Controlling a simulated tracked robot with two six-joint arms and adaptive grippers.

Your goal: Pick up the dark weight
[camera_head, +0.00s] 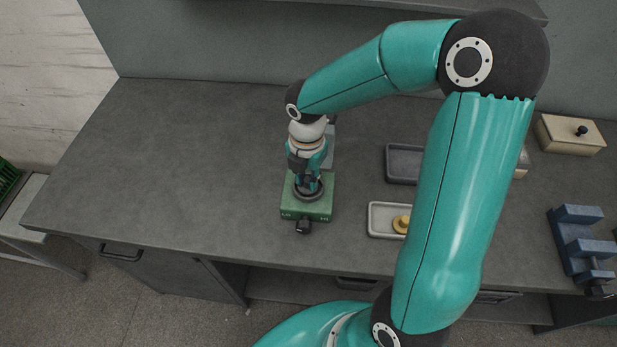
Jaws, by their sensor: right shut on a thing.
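My right gripper (309,176) points down over a green block-like device (289,209) with a dark knob (303,227) at its front. The gripper is shut on a dark round thing (308,193), which looks like the dark weight, at the top of the green device. The fingers hide part of it, and I cannot tell whether it touches the device. My left gripper is not in view.
A pale tray (377,220) with a brass-coloured piece (401,224) lies right of the device, partly behind my arm. A dark grey tray (403,164), a lidded cream box (569,134) and a blue fixture (580,240) stand farther right. The worktop's left side (170,170) is clear.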

